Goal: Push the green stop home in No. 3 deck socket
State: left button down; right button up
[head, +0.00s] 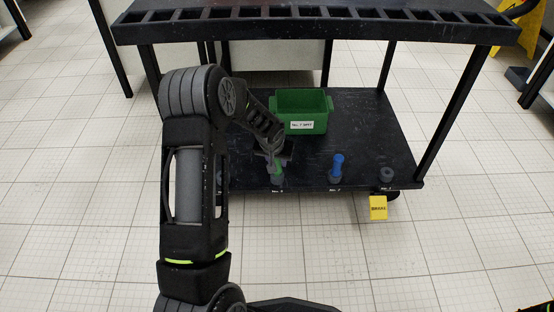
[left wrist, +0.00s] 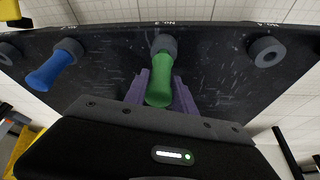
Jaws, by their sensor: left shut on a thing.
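The green stop (head: 278,168) stands at the No. 3 deck socket (head: 277,180), near the front edge of the black lower deck. In the left wrist view the green stop (left wrist: 159,86) points away from me, its far end at the mouth of the grey ring socket (left wrist: 165,45). I cannot tell how deep it sits. My left gripper (head: 272,158) is shut on the green stop; its purple-grey fingers (left wrist: 160,92) lie on either side of it. My right gripper is not in view.
A blue stop (head: 337,164) stands in the neighbouring socket to the right. An empty ring socket (head: 386,174) is beyond it. A green bin (head: 302,108) stands behind on the deck.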

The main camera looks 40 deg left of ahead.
pick_arm(q)
jog(key=shift+f+b, duration=0.55)
jog(key=shift+f, duration=0.15)
jog(key=c, duration=0.9)
grip_release()
jog(key=shift+c, duration=0.2)
jog(key=shift+r, duration=0.3)
jog(key=p+v, duration=0.3)
jog(key=v, duration=0.4)
jog(key=shift+s, duration=0.15)
